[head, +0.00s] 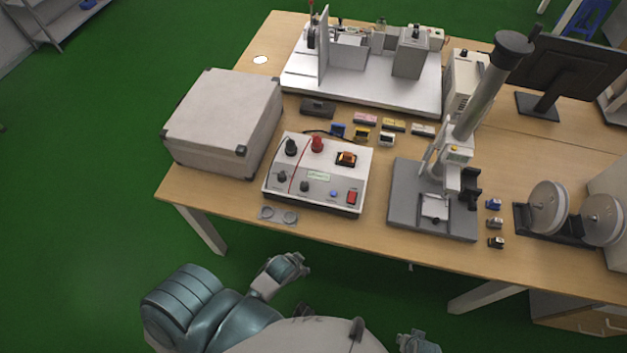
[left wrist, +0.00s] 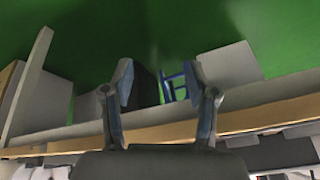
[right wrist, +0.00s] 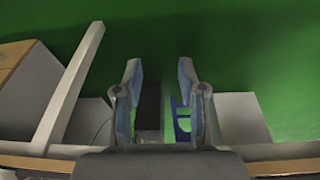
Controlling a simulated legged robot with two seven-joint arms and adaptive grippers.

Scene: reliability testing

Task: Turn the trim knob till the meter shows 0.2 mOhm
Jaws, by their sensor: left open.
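The meter box (head: 268,192) is a white-topped unit near the front edge of the table. Its top has a small greenish display (head: 318,176), too small to read. Two small dark knobs, one at the left (head: 282,176) and one nearer the middle (head: 305,186), sit on the panel; I cannot tell which is the trim knob. My left gripper (head: 297,265) is in front of the table, below the box and apart from it. Its fingers are spread and empty in the left wrist view (left wrist: 158,78). My right gripper (head: 418,343) is low at the bottom edge; its fingers are apart and empty in the right wrist view (right wrist: 160,78).
The box also carries a black post (head: 291,147), a red post (head: 317,144), an orange switch (head: 346,159) and a red rocker (head: 351,198). A grey case (head: 222,120) stands left, a press stand (head: 400,205) right. A flat grey two-ring piece (head: 278,215) lies in front.

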